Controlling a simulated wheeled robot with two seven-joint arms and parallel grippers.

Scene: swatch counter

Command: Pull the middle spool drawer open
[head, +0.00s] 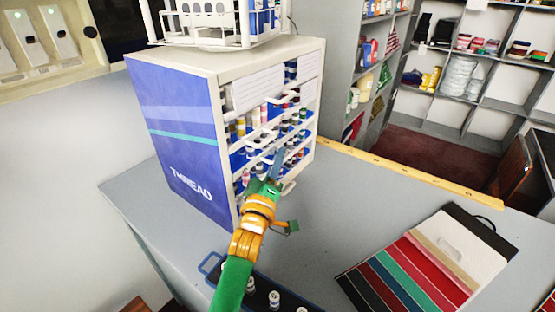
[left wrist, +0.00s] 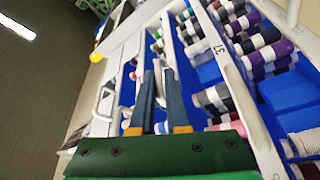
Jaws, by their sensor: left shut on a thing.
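The white thread cabinet (head: 185,130) with a blue side marked THREAD stands on the grey counter. Its open front shows rows of spools between white rails. My left gripper (head: 277,163) is at the front of the cabinet, around mid-height to lower. In the left wrist view my two blue-grey fingers (left wrist: 160,95) are close together, shut on a white bar-like handle (left wrist: 160,72), which they partly hide. It appears to belong to the middle spool drawer (head: 247,143). Spools (left wrist: 262,45) lie in blue-lined drawers beside the fingers. My right gripper is not in view.
A white wire rack (head: 205,22) stands on top of the cabinet. A blue-edged tray (head: 212,265) with spools lies at the counter's front. A striped swatch board (head: 425,265) lies at the right. A yellow ruler strip (head: 400,172) runs along the back edge. The counter between is clear.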

